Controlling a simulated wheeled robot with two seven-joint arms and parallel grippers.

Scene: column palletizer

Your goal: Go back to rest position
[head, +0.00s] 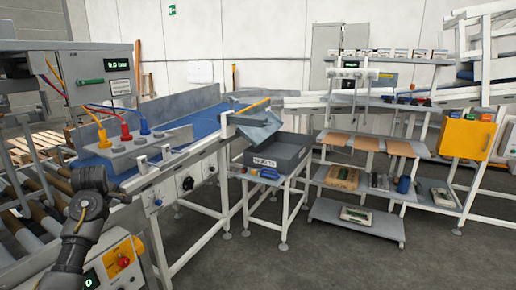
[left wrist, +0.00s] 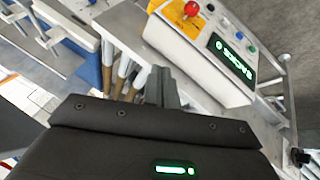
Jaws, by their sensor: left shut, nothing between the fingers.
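My left arm comes in at the lower left of the head view, and its left gripper (head: 90,178) is raised beside the roller conveyor (head: 30,208). In the left wrist view the left gripper (left wrist: 160,82) shows narrow dark fingers that are shut with nothing between them. Several brown rollers (left wrist: 123,76) lie beyond the fingers, and the gripper appears clear of them. My right gripper is in neither view.
A control box (left wrist: 205,45) with a red button and green display is close to the left gripper. A grey bin (head: 278,152) stands on a small stand at centre. A multi-level shelf (head: 345,185) is at right. The floor in front is clear.

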